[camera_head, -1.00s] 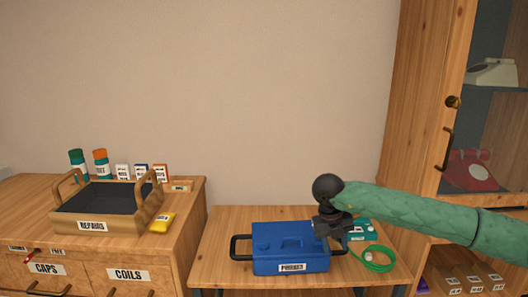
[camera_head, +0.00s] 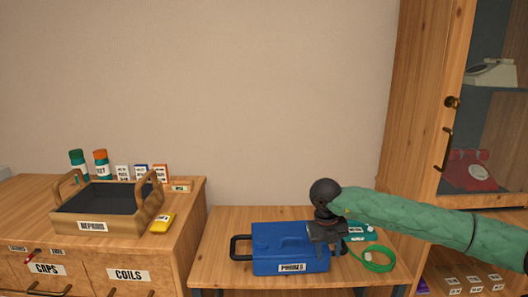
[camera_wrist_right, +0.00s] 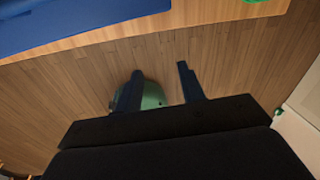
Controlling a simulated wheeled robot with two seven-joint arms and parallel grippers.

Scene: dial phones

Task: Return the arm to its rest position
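My right arm comes in from the right in the head view. The blue case (camera_wrist_right: 60,22) also shows at the top left there. I cannot tell whether the gripper touches the case. My left gripper is in no view.
A green cable (camera_head: 372,262) and a teal box (camera_head: 360,232) lie beside the case on the low table (camera_head: 220,217). The glass-door cabinet (camera_head: 425,100) stands at right. A tray (camera_head: 75,222) sits on the left drawer unit. The wall side above the table is clear.

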